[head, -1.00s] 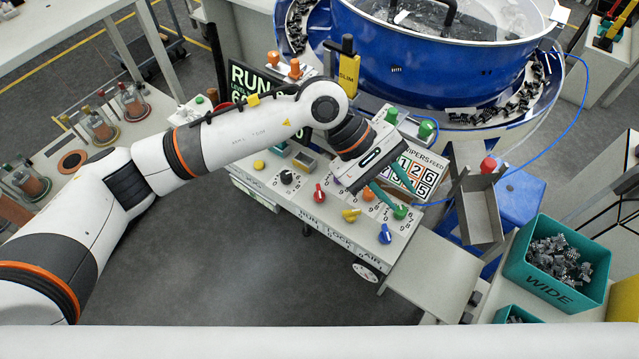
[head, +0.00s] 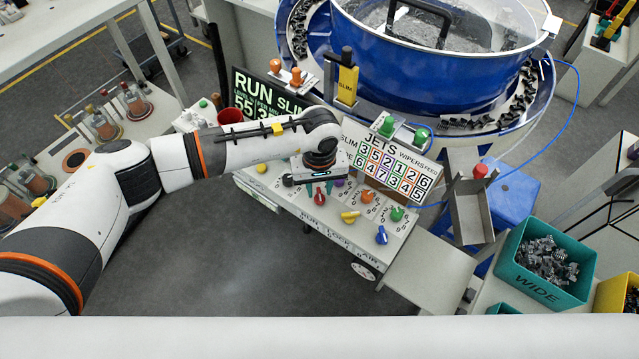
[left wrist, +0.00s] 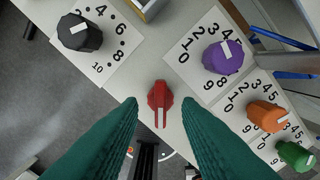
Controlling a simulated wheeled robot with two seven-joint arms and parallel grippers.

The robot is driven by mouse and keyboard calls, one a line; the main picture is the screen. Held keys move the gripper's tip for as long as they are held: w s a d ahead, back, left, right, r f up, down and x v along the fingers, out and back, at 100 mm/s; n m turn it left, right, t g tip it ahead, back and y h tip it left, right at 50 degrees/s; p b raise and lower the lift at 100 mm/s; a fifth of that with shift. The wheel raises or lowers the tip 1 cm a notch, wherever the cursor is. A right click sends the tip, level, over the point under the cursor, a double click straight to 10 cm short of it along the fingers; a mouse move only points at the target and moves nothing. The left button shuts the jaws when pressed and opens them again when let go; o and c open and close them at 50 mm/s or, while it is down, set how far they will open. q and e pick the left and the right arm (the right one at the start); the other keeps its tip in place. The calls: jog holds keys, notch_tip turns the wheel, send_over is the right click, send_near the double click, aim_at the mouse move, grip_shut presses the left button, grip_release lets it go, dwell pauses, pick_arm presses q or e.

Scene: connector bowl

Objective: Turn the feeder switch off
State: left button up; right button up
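A red switch knob (head: 320,198) sits at the front of the white control panel (head: 285,196), above the printed word RUN. In the left wrist view the red knob (left wrist: 160,100) has a pale pointer line toward the bottom of the picture. My left gripper (head: 318,187) is over the panel, just behind the red knob in the head view. Its two green fingers (left wrist: 158,112) are spread apart, one on each side of the knob, with nothing held. Contact and height above the knob cannot be told. My right gripper is not in view.
Yellow (head: 350,216) and blue (head: 381,235) knobs stand right of the red one. Black (left wrist: 80,33), purple (left wrist: 223,56), orange (left wrist: 268,116) and green (left wrist: 295,155) dials are nearby. A display (head: 258,95) reads RUN. The JETS board (head: 385,170) stands behind.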

pick_arm(q)
jog(key=shift+f, duration=0.75)
grip_shut()
